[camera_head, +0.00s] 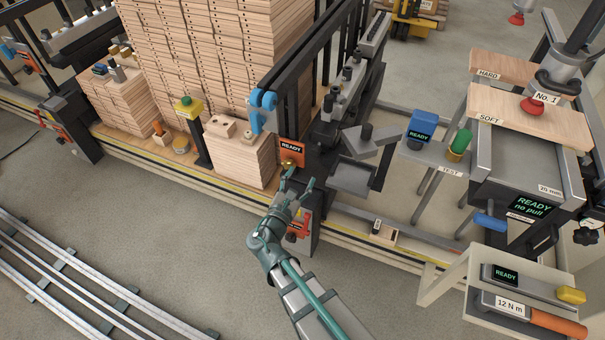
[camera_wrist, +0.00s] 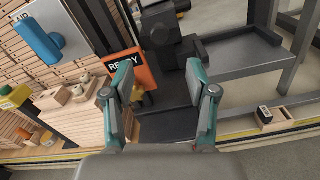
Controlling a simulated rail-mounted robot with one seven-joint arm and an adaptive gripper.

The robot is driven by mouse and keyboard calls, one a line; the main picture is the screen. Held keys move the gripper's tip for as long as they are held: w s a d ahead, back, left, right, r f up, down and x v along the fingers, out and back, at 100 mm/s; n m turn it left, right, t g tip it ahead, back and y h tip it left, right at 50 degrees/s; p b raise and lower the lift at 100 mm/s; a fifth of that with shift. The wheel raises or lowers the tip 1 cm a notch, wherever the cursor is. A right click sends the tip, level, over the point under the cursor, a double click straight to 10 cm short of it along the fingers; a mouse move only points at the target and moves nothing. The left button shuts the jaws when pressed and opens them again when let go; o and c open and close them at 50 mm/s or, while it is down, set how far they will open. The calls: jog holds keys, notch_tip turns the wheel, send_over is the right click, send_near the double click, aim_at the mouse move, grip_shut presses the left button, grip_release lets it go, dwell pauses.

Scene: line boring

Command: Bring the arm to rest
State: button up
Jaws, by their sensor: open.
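My gripper (camera_head: 297,183) is at the end of my arm, in the middle of the head view, in front of the black machine post. Its fingers are spread and nothing is between them. In the wrist view my gripper (camera_wrist: 164,100) shows two teal and grey fingers standing apart. An orange READY sign (camera_head: 291,152) is just beyond the fingertips in the head view. In the wrist view the READY sign (camera_wrist: 127,68) is partly behind the left finger. Whether the fingers touch anything on the post cannot be told.
A stack of wooden boards (camera_head: 240,150) and a yellow-topped post (camera_head: 190,115) stand left of my gripper. A grey tray (camera_head: 352,178) and the TEST table (camera_head: 440,160) are at right. The 12 N m tool (camera_head: 520,306) lies at the front right. Floor rails (camera_head: 70,285) run at lower left.

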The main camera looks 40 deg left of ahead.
dwell(0.4)
jog(key=d+f+m+g+h+p, duration=0.2)
jog(key=d+f+m+g+h, duration=0.35)
jog(key=d+f+m, duration=0.8)
jog(key=d+f+m+g+h+p, duration=0.1)
jog(key=d+f+m+g+h, duration=0.7)
jog(key=d, duration=1)
jog(key=s+d+f+m+g+y+p, duration=0.3)
jog(key=s+d+m, duration=0.4)
jog(key=d, duration=0.5)
jog(key=s+d+f+m+g+y+p, duration=0.3)
jog(key=s+d+m+g+y, duration=0.2)
jog(key=s+d, duration=0.6)
jog(key=d+m+g, duration=0.2)
jog(key=m, duration=0.1)
